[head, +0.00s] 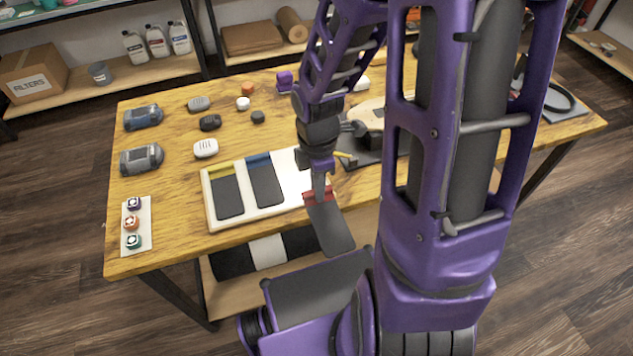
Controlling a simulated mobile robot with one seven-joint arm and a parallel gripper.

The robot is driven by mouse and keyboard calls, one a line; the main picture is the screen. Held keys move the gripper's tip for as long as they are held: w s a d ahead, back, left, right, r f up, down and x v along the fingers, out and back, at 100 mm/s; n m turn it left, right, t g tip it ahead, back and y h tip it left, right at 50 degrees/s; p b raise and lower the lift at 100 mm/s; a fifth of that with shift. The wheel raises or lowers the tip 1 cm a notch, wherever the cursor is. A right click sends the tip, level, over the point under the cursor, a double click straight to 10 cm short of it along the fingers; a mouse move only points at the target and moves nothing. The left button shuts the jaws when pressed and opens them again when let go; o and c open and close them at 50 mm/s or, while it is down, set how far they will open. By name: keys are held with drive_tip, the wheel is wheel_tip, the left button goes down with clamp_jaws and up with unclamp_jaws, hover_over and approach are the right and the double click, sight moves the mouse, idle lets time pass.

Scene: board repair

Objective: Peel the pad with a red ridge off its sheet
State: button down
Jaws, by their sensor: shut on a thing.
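The pad with a red ridge (331,228) is dark grey and hangs tilted from my gripper (319,195), with its grey end out past the table's front edge. My gripper is shut on the red ridge end. The white sheet (289,212) lies on the table just left of and behind it. Two other pads remain on the sheet: one with a yellow ridge (228,197) at the left and one with a blue ridge (266,186) in the middle. The right part of the sheet is bare white. I cannot tell whether the red pad's ridge still touches the sheet's edge.
A white strip with several coloured buttons (150,248) lies at the table's front left. Dark devices (142,159) and small grey, black and white pieces (206,149) lie behind. A dark fixture (362,152) stands right of my gripper. The wooden table's (175,212) front left is partly clear.

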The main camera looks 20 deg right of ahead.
drive_tip(key=shift+r+p, duration=1.4)
drive_tip(key=shift+r, duration=0.05)
